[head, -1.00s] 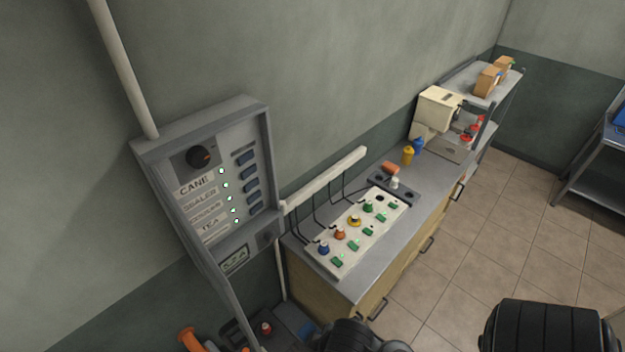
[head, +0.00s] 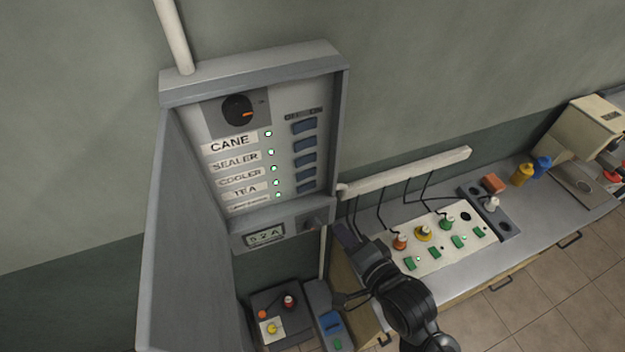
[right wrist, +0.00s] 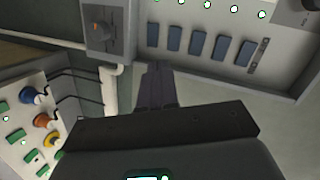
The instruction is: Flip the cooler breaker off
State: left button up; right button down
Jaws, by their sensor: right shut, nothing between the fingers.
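The breaker panel (head: 335,140) is an open grey wall box. Its COOLER label (head: 241,176) is third from the top, with a lit green lamp (head: 273,168). The blue cooler breaker (head: 305,160) is third in the column of switches. In the right wrist view the middle blue switch (right wrist: 196,43) is in clear sight. My right gripper (head: 345,235) is shut and empty, below and right of the switches, near the box's lower right corner. Its closed fingers (right wrist: 158,85) point toward the switch row, apart from it. My left gripper is out of view.
The box's door (head: 185,230) hangs open at the left. A knob (head: 315,223) and a small display (head: 264,235) are on the box's lower ledge. A counter holds a white control board (head: 470,255) with coloured knobs, close to my right arm. A white rail (head: 410,170) runs along the wall.

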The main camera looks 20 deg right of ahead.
pick_arm(q)
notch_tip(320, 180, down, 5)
jog(key=b, duration=0.3)
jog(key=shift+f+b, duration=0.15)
jog(key=shift+b, duration=0.15)
pick_arm(e)
jog(key=w+r+m+t, duration=0.3)
jog(key=shift+a+t, duration=0.1)
jog(key=shift+t, duration=0.2)
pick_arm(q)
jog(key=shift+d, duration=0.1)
pick_arm(e)
jog(key=shift+f, duration=0.1)
jog(key=p, duration=0.3)
send_near(301, 164)
jog(key=w, duration=0.5)
jog(key=shift+a+r, duration=0.25)
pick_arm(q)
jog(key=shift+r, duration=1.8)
pick_arm(e)
jog(key=shift+w+a+f, duration=0.1)
jog(key=shift+w+f, duration=0.05)
jog(key=shift+w, duration=0.8)
